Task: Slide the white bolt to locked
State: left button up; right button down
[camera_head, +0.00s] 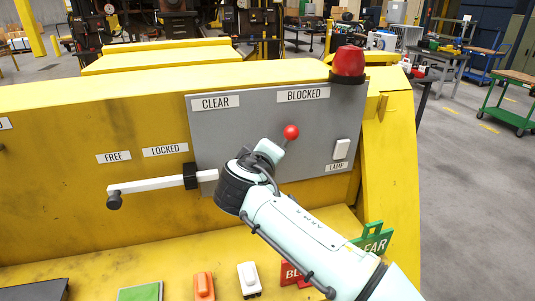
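The white bolt (150,185) is a long bar on the front of the yellow panel, with a dark knob (114,201) hanging at its left end. It passes through a black bracket (190,176), and its right end runs toward my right wrist. The FREE label (114,157) is above the bar's left part, and the LOCKED label (165,151) is to its right, near the bracket. My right arm reaches in from the lower right; its wrist is in front of the grey plate, right of the bracket. Its fingertips are hidden or cannot be made out. My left gripper is not in view.
A grey plate (225,125) carries CLEAR and BLOCKED labels, a red-knobbed lever (291,132) close to my wrist, and a white lamp switch (341,149). A red lamp (348,64) stands above.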

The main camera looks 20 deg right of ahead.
aim_at(115, 202)
jog(key=k+j, duration=0.7)
jog(key=k, duration=0.2)
